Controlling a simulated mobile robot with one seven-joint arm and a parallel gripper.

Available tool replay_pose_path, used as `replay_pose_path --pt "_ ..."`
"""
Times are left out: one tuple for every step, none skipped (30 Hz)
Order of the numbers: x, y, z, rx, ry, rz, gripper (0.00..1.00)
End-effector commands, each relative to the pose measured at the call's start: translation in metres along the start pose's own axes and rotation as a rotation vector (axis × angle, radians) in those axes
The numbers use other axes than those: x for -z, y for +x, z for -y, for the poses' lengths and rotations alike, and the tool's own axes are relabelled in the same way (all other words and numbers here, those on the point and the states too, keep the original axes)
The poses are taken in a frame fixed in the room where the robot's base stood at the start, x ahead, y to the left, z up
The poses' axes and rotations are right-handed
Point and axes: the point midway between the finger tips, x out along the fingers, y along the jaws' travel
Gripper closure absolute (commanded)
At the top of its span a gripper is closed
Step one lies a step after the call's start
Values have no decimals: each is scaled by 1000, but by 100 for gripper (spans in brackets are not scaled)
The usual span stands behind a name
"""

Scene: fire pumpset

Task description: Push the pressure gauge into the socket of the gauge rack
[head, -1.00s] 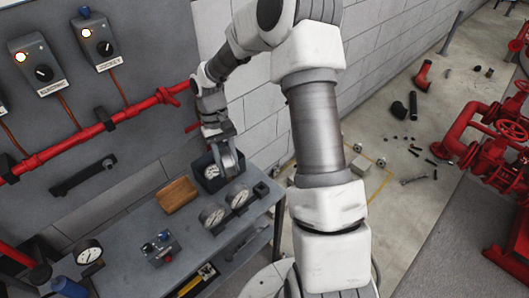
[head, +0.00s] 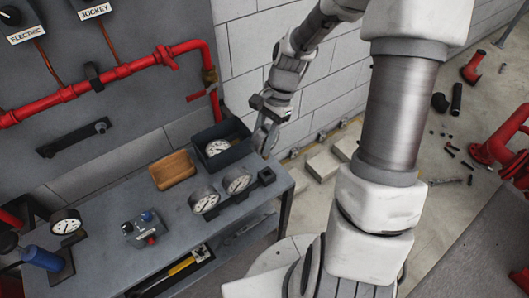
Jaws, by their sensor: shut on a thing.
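My gripper (head: 268,125) is shut on a pressure gauge (head: 266,141), a round gauge seen nearly edge-on. It is held above the right back part of the bench, just right of the dark bin. The gauge rack (head: 222,203) is a dark bar on the bench top. Two white-faced gauges stand in it, one on the left (head: 204,200) and one in the middle (head: 237,182). The square socket (head: 266,176) at its right end is empty. The held gauge is above and apart from this socket. Its lower stem is hard to make out.
The dark bin (head: 240,152) holds another white-faced gauge (head: 217,147). A wooden tray (head: 173,170), a small control box (head: 145,230) and a gauge on a stand (head: 66,223) are on the bench (head: 105,250). A red pipe (head: 120,72) runs along the wall behind.

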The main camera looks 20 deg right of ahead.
Motion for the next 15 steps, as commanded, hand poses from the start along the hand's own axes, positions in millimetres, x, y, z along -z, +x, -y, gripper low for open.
replay_pose_path --pt "4 7 -3 26 70 0 100" --pt "4 8 -4 36 101 1 100" --pt "4 8 -5 49 136 2 100" --pt "4 9 -5 55 154 3 100" --pt "4 9 -6 59 168 3 100" --pt "4 9 -6 63 179 4 100" --pt "4 9 -6 64 183 5 100" --pt "4 10 -6 64 184 5 100" --pt "5 10 -6 64 183 5 100" --pt "5 11 -6 64 182 5 100" --pt "6 12 -6 63 181 5 100" --pt "6 14 -6 63 180 5 100" --pt "7 16 -6 63 179 5 100" --pt "7 17 -6 63 179 5 100" --pt "8 20 -6 62 178 5 100"
